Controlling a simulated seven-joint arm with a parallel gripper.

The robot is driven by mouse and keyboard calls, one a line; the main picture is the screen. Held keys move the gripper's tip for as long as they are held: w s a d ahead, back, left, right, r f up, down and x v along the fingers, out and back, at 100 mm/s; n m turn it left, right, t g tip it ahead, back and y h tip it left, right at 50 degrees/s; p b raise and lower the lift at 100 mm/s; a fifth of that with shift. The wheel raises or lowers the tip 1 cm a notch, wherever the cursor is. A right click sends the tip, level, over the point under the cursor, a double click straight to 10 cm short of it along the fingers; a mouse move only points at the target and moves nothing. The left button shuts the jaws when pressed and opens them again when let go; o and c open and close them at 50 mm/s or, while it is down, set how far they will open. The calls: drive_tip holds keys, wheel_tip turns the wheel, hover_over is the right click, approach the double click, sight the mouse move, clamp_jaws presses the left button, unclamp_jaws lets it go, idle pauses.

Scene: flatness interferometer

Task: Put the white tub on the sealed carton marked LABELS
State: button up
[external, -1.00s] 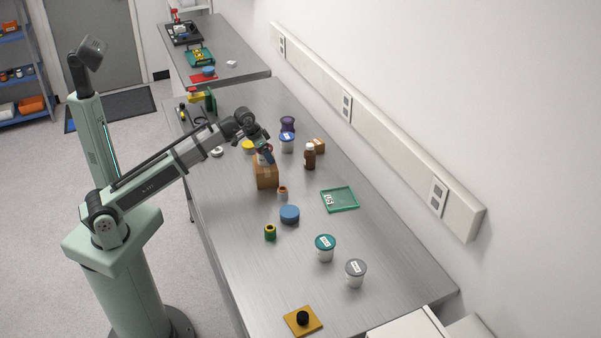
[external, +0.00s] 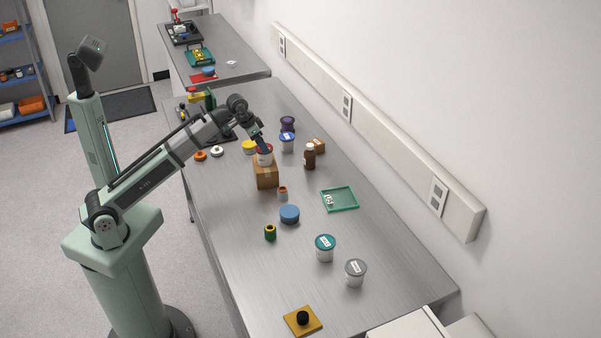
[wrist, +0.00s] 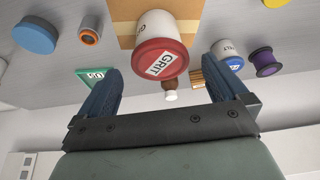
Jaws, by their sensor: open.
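The white tub (external: 265,159) has a red lid reading GRIT, which shows large in the wrist view (wrist: 160,60). It stands upright on top of the brown carton (external: 266,178), whose cardboard also shows behind it in the wrist view (wrist: 124,12). No LABELS mark is readable on the carton. My gripper (external: 261,144) is just above the tub's lid. In the wrist view its two blue fingers (wrist: 163,62) are spread wide, one on each side of the tub, with visible gaps. Nothing is held.
Close behind the carton stand a blue-lidded tub (external: 287,143), a purple spool (external: 288,124) and a brown bottle (external: 309,157). An orange-and-grey piece (external: 283,193) and a blue round container (external: 289,214) are in front. A green tray (external: 340,199) lies to the right.

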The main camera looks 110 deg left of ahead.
drive_tip(key=shift+v, duration=2.95)
